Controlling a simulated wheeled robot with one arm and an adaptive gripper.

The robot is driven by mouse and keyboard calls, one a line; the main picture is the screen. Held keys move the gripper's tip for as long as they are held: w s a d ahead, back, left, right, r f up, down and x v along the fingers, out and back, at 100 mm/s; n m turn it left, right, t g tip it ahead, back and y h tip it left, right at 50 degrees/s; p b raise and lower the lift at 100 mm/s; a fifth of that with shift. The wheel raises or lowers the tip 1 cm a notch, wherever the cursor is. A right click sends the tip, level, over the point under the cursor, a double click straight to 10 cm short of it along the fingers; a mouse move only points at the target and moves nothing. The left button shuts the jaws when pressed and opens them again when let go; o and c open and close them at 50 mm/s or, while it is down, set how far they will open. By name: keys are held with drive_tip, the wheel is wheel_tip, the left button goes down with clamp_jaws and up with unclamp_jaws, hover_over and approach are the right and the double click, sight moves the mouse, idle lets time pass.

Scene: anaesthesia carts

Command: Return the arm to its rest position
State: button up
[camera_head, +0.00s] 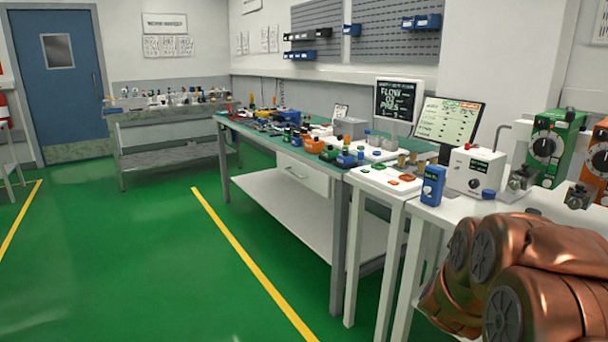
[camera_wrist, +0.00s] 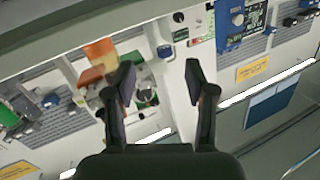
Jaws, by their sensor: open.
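My gripper (camera_wrist: 158,82) shows in the wrist view with its two black fingers spread apart and nothing between them. Behind the fingers is a tilted view of white panels and equipment. In the head view my copper-coloured arm (camera_head: 530,270) is folded at the lower right, in front of the white bench. The gripper itself does not show in the head view.
A white bench (camera_head: 480,212) with a blue handheld meter (camera_head: 432,186) and a white instrument box (camera_head: 474,171) stands beside my arm. A long workbench (camera_head: 262,135) with tools and a monitor (camera_head: 398,100) extends behind. The green floor (camera_head: 130,250) at left is clear.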

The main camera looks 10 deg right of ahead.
drive_tip(key=w+a+f+n+y, duration=0.1)
drive_tip(key=a+f+n+y, duration=0.3)
drive_tip(key=a, duration=0.6)
drive_tip(key=a+f+n+y, duration=0.1)
drive_tip(key=a+f+y, duration=0.2)
drive_tip(key=a+y, duration=0.5)
drive_tip(key=s+a+f+n+g+y, duration=0.1)
drive_tip(key=s+a+f+n+g, duration=0.15)
drive_tip(key=s+a, duration=0.5)
drive_tip(key=s+a+f+n+g+y, duration=0.1)
drive_tip(key=s+a+f+n+g, duration=0.1)
drive_tip(key=s+a+g, duration=0.35)
drive_tip(key=s+a+r+n+g, duration=0.1)
drive_tip(key=s+a+g, duration=0.15)
drive_tip(key=s, duration=0.75)
drive_tip(key=s+a+r+n+g, duration=0.1)
drive_tip(key=s+a+n+g, duration=0.15)
drive_tip(key=s, duration=0.85)
wheel_tip(320, 180, up, 21)
drive_tip(key=p, duration=2)
drive_tip(key=shift+s+m+h, duration=0.25)
drive_tip(key=shift+m+h, duration=0.05)
drive_tip(key=shift+h, duration=0.1)
drive_tip(key=shift+d, duration=0.1)
